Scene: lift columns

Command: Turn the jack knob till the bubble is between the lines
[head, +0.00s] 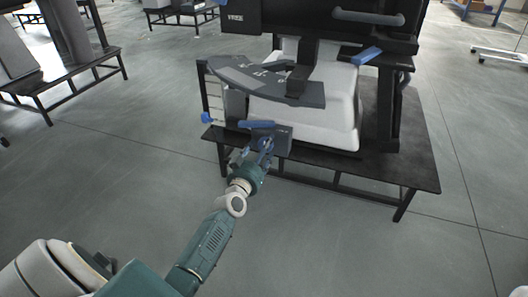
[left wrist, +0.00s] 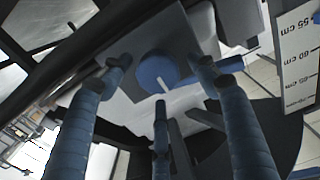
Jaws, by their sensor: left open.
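The blue round jack knob (left wrist: 155,72) with a white pointer mark sits on a grey plate in the left wrist view. In the head view it is a small blue spot (head: 267,145) on the front of a grey box (head: 284,142), partly hidden by my gripper. My left gripper (head: 254,158) is open in front of the knob. In the left wrist view its blue-grey fingers (left wrist: 162,84) spread to either side of and below the knob, and I see no clear contact. I cannot make out a bubble or its lines. My right gripper is not in view.
The unit stands on a black table (head: 412,168). A grey curved scale plate (head: 270,82) and a white block (head: 325,122) are above the knob. A centimetre scale (left wrist: 299,55) is close at the right of the wrist view. The floor before the table is clear.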

